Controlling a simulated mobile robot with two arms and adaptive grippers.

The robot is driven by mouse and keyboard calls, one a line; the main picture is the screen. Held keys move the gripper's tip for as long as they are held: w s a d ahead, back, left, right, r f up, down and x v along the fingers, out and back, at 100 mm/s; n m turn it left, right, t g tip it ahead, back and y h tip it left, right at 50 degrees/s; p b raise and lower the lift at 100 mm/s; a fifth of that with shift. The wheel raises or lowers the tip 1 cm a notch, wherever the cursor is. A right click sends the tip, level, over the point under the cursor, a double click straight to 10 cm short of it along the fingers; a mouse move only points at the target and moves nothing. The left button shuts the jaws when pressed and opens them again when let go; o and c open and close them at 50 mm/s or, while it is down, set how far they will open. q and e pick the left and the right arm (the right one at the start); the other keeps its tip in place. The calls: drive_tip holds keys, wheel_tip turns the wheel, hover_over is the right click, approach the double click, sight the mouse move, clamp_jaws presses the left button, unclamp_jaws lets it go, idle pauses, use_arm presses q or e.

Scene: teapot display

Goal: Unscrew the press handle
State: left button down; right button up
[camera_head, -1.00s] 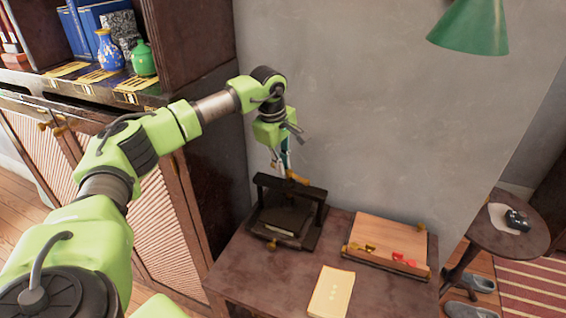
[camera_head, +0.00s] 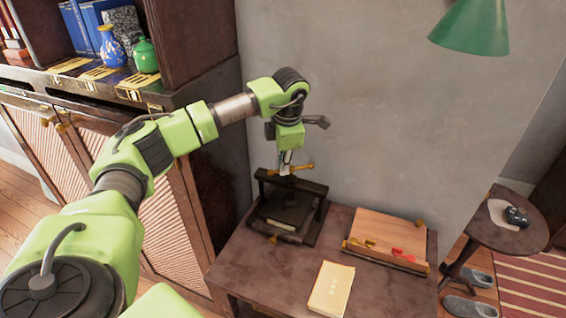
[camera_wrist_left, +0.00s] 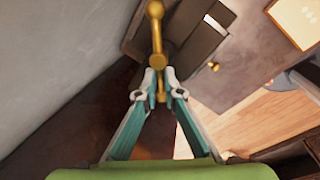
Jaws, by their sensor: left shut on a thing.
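The press (camera_head: 264,206) is a dark frame with a crossbar, standing on the small dark table, with a pale flat thing on its bed. Its brass press handle (camera_head: 304,167) shows above the crossbar as a bar with knobbed ends. My left gripper (camera_head: 285,168) points down at the handle from above and is shut on it. In the left wrist view the handle (camera_wrist_left: 157,40) runs upward from between the fingertips of my left gripper (camera_wrist_left: 160,95). The handle's screw is mostly hidden in the head view. My right gripper is out of view.
A yellow booklet (camera_head: 331,290) lies at the table's front. A wooden board (camera_head: 388,236) with brass and red pieces lies right of the press. A round side table (camera_head: 510,237) stands at right. A green lamp (camera_head: 472,28) hangs upper right. A cabinet stands left.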

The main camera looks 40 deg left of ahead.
use_arm(q)
drive_tip(key=d+n+g, duration=0.1)
drive_tip(key=n, duration=0.4)
drive_tip(key=n+p, duration=0.1)
drive_tip(key=n, duration=0.3)
drive_tip(key=d+n+g+p, duration=0.1)
drive_tip(key=n, duration=0.4)
drive_tip(key=shift+w+d+r+n+g, duration=0.1)
drive_tip(key=shift+w+d+n+g, duration=0.15)
drive_tip(key=shift+d+n+g, duration=0.1)
drive_tip(key=n, duration=0.2)
drive_tip(key=n+p, duration=0.1)
drive_tip(key=n, duration=0.1)
drive_tip(key=w+n, duration=0.1)
drive_tip(key=n, duration=0.1)
drive_tip(key=shift+w+d+g+h+p, duration=0.1)
drive_tip(key=shift+d+g+h+p, duration=0.2)
drive_tip(key=shift+g+p, duration=0.05)
drive_tip(key=n, duration=0.2)
drive_tip(key=n+p, duration=0.1)
drive_tip(key=n, duration=0.1)
drive_tip(key=shift+w+n+h, duration=0.35)
drive_tip(key=shift+w+h, duration=0.05)
drive_tip(key=shift+w+a+n+h+p, duration=0.15)
drive_tip(key=shift+n+p, duration=0.15)
drive_tip(key=shift+n, duration=0.45)
drive_tip(key=shift+w+n+h+p, duration=0.15)
drive_tip(key=shift+n+p, duration=0.1)
drive_tip(key=shift+n, duration=0.5)
